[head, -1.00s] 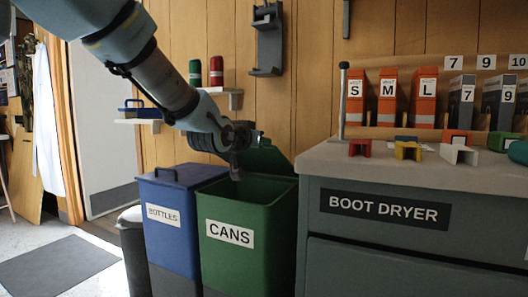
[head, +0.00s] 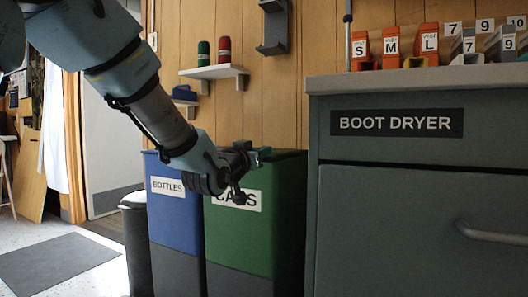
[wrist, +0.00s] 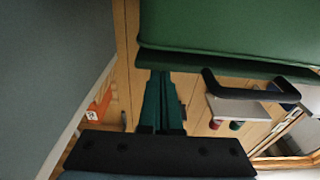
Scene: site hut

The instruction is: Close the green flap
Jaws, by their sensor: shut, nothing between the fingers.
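The green bin (head: 280,215) marked CANS stands between a blue bin and a grey cabinet. The green flap no longer rises behind the opening in the head view; at this low angle its top looks nearly level, and I cannot tell whether it is fully seated. In the wrist view, a dark green edge, apparently the flap (wrist: 240,66), lies along a broad green panel, with a black handle (wrist: 245,94) by it. My gripper (head: 250,160) is by the bin's upper front, partly covering the CANS label. Its fingers (wrist: 160,80) are together and empty, tips near the green edge; contact is unclear.
The blue bin (head: 175,220) marked BOTTLES is close on the left. The BOOT DRYER cabinet (head: 410,180) stands close on the right. A shelf (head: 215,73) with small cylinders is on the wall behind. A grey mat (head: 60,262) lies on open floor at left.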

